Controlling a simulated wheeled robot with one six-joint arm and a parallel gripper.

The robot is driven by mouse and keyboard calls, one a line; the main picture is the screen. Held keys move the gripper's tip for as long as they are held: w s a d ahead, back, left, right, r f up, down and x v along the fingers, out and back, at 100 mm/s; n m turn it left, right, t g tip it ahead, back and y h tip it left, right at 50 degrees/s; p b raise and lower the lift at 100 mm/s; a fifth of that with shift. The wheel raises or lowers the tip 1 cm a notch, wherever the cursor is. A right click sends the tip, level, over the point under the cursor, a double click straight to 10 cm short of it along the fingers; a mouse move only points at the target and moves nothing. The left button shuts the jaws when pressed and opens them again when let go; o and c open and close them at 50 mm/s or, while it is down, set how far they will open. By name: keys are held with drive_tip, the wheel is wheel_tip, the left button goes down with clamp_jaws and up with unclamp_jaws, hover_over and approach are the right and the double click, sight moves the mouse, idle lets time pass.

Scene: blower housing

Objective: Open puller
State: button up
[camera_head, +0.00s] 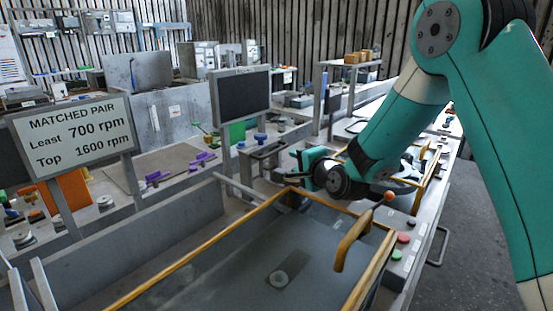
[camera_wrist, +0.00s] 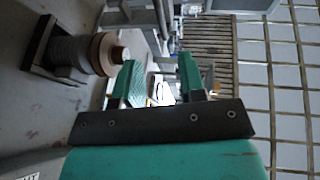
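My gripper (camera_head: 300,164) is in the middle of the head view, beyond the far edge of a yellow-edged box. Its two green fingers stand apart in the wrist view (camera_wrist: 158,68), with nothing held between them. I cannot tell for sure which thing is the puller. A grey round piece with a brown end (camera_wrist: 85,52) lies on a dark base to the left of the fingers in the wrist view, apart from them. In the head view, a small stand with a blue knob (camera_head: 260,138) is just left of my gripper.
The yellow-edged box (camera_head: 190,258) with a yellow handle (camera_head: 352,241) fills the front. Red (camera_head: 403,238) and green (camera_head: 396,254) buttons are at its right. A sign (camera_head: 75,137) reads 700 and 1600 rpm. A dark screen (camera_head: 242,95) stands behind. Open floor (camera_head: 465,230) lies to the right.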

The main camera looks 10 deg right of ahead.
sight(276, 152)
drive_tip(key=p+x, duration=0.3)
drive_tip(key=x, duration=0.8)
drive_tip(key=shift+w+a+f, duration=0.1)
drive_tip(key=shift+w+a, duration=0.15)
drive_tip(key=shift+c, duration=0.4)
clamp_jaws()
